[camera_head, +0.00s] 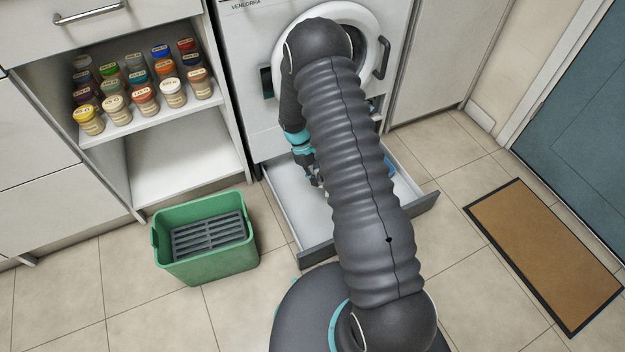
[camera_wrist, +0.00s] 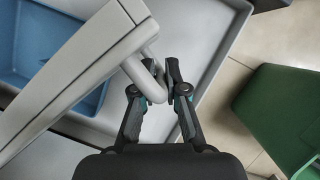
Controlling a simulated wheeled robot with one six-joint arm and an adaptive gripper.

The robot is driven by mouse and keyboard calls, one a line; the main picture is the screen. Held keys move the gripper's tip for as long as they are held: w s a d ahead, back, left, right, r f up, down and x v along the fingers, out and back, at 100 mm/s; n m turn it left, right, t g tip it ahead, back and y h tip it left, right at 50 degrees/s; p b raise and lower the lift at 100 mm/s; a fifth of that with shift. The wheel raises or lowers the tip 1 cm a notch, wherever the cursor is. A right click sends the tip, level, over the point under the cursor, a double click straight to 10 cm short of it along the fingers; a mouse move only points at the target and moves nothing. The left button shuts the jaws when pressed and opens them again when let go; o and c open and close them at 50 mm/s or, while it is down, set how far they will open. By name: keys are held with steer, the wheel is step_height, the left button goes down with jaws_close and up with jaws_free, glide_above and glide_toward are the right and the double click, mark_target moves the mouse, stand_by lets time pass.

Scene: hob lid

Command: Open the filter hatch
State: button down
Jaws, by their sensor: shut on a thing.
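The washing machine (camera_head: 248,110) stands at the top middle of the head view, its lower front largely hidden by my arm. My gripper (camera_head: 316,181) is low in front of it, above the pulled-out drawer. In the wrist view my gripper (camera_wrist: 156,84) is shut on a grey loop handle (camera_wrist: 150,60). The handle sits at the end of a pale slab (camera_wrist: 65,85), which appears to be the filter hatch seen nearly edge-on. How far the hatch stands from the machine cannot be told.
The drawer (camera_head: 283,205) stands open under the machine, with a blue part (camera_wrist: 90,98) in it. A green crate (camera_head: 207,262) with a grey grate is on the floor to its left. Spice jars fill a shelf (camera_head: 150,120). A brown mat (camera_head: 545,255) lies at right.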

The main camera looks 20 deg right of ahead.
steer(key=c, duration=1.5)
jaws_free()
steer(key=shift+r, duration=0.15)
steer(key=v, duration=1.2)
steer(key=s+r+m+t+y, duration=0.1)
steer(key=s+r+m+t, duration=0.1)
steer(key=s+r, duration=0.8)
steer(key=s+r+m+t, duration=0.2)
steer(key=s+r+t, duration=0.2)
steer(key=s+r, duration=0.6)
steer(key=s+r+m+t+y+p, duration=0.1)
steer(key=s+r+m+t, duration=0.2)
steer(key=s+r, duration=0.7)
step_height(320, 180, up, 3)
steer(key=shift+s+a+r+y, duration=0.1)
steer(key=shift+s+y, duration=0.05)
steer(key=shift+y, duration=0.15)
